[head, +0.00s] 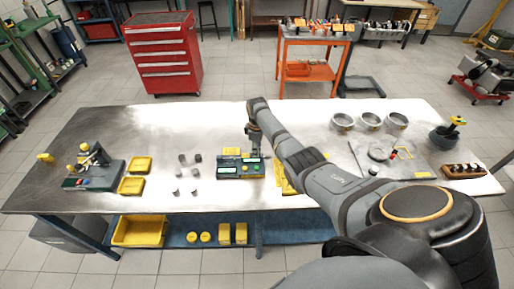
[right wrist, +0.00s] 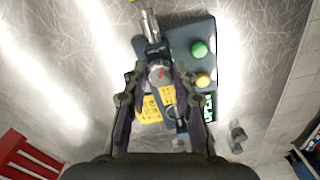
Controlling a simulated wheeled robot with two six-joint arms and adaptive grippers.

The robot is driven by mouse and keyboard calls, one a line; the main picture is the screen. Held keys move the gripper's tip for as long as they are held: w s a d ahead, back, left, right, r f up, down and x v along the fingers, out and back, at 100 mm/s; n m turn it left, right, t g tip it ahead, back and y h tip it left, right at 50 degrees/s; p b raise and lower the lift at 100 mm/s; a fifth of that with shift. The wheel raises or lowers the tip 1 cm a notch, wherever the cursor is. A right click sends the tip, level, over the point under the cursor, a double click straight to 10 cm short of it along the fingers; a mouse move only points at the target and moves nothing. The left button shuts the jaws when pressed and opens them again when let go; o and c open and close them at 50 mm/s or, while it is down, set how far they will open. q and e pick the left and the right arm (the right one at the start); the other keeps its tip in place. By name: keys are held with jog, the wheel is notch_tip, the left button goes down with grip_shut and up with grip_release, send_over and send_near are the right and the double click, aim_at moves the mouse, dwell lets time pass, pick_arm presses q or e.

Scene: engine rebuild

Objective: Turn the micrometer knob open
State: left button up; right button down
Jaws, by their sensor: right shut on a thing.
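The micrometer stand, a dark box with a small green display (head: 230,170), sits on the middle of the metal table. In the right wrist view the box (right wrist: 190,45) shows a green and a yellow button on top. The silver micrometer knob (right wrist: 158,74), with a red mark, lies between the fingers of my right gripper (right wrist: 156,82), which is shut on it. In the head view my right gripper (head: 252,140) reaches down at the back of the stand, and its fingertips are hard to make out. My left gripper is not in view.
Several small metal parts (head: 193,172) stand left of the stand. Yellow trays (head: 131,186) and another device (head: 92,170) are further left. Grey rings (head: 370,120) and a wooden block with parts (head: 464,171) are at the right. Bare table (head: 130,125) lies at the back left.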

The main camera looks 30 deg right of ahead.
jog(key=m+p, duration=0.1)
jog(key=m, duration=0.3)
jog(key=shift+r+m, duration=0.1)
jog(key=shift+m, duration=0.2)
jog(key=m+p, duration=0.1)
jog(key=m, duration=0.2)
jog(key=shift+m, duration=0.3)
jog(key=m, duration=0.5)
jog(key=shift+a, duration=0.1)
jog(key=m, duration=0.5)
jog(key=shift+m, duration=0.3)
jog(key=c, duration=1.1)
grip_release()
jog(key=shift+o, duration=0.2)
